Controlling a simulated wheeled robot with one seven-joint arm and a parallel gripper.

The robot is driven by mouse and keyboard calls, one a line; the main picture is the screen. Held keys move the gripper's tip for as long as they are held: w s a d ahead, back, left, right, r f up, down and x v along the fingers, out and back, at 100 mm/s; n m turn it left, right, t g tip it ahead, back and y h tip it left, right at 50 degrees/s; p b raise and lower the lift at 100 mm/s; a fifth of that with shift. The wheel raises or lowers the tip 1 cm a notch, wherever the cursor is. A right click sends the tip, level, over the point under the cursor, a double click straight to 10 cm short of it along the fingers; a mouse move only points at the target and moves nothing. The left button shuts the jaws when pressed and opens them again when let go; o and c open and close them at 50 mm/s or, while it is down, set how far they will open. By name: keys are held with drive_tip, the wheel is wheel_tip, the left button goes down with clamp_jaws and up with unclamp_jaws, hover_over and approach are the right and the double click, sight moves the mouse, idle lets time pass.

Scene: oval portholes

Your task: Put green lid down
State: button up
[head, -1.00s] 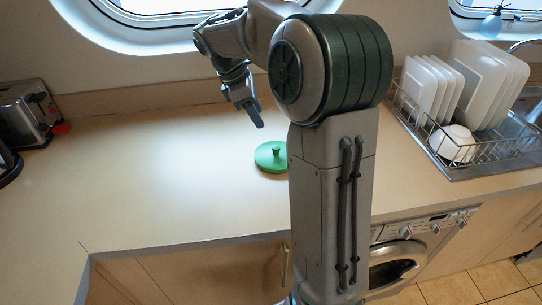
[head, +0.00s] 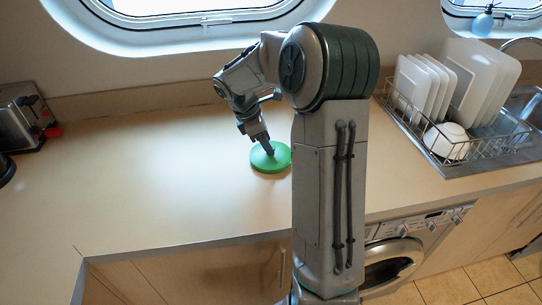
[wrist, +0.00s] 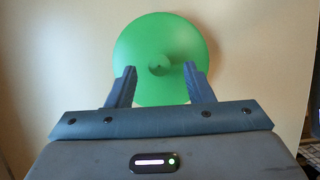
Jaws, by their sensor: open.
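The green lid (head: 281,163) lies flat on the counter, just left of my arm column in the head view. In the wrist view the round lid (wrist: 160,30) fills the upper middle, with its knob (wrist: 159,64) near its centre. My gripper (head: 269,152) is down over the lid in the head view and hides the knob there. In the wrist view my gripper's two fingers (wrist: 157,72) are apart, one on each side of the knob with gaps showing. Whether the fingertips touch the lid cannot be told.
The counter (head: 140,175) is clear to the left of the lid. A toaster (head: 22,115) stands at the far left. A dish rack (head: 470,150) with white plates (head: 425,85) and a white bowl (head: 446,140) stands on the right. A washing machine (head: 392,262) is below the counter.

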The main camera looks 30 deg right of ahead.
drive_tip(key=shift+x, duration=1.3)
clamp_jaws()
